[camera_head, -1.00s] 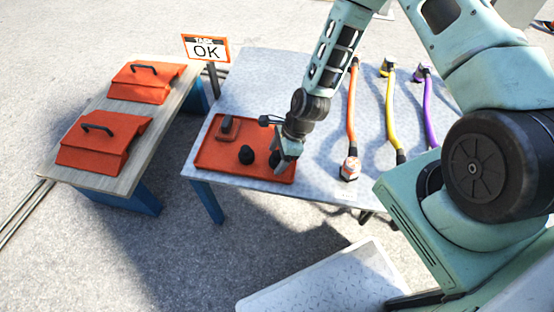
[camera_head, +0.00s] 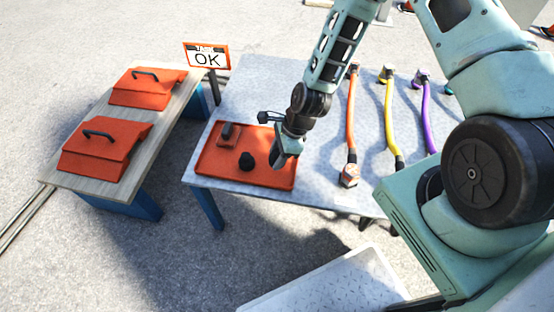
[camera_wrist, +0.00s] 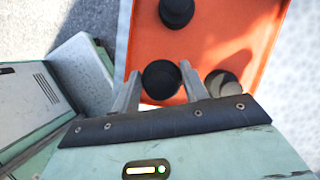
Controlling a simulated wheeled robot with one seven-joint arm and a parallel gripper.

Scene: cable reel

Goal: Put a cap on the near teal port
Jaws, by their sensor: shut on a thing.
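My gripper (camera_head: 283,160) is over the right part of the orange tray (camera_head: 212,172). In the wrist view its fingers (camera_wrist: 158,82) are shut on a black round cap (camera_wrist: 162,79), which looks lifted above the tray. The cap is hard to make out in the head view. A second black cap (camera_head: 246,161) stands in the tray and also shows in the wrist view (camera_wrist: 177,11). A small teal end (camera_head: 449,88) shows at the far right of the table; the near teal port is not visible, and my arm covers that area.
Orange, yellow and purple cables (camera_head: 351,115) lie on the grey table (camera_head: 260,85) right of the tray. A black item (camera_head: 227,131) sits in the tray's back left. Orange lidded boxes (camera_head: 105,147) stand on the left table, and an OK sign (camera_head: 207,58) stands between the tables.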

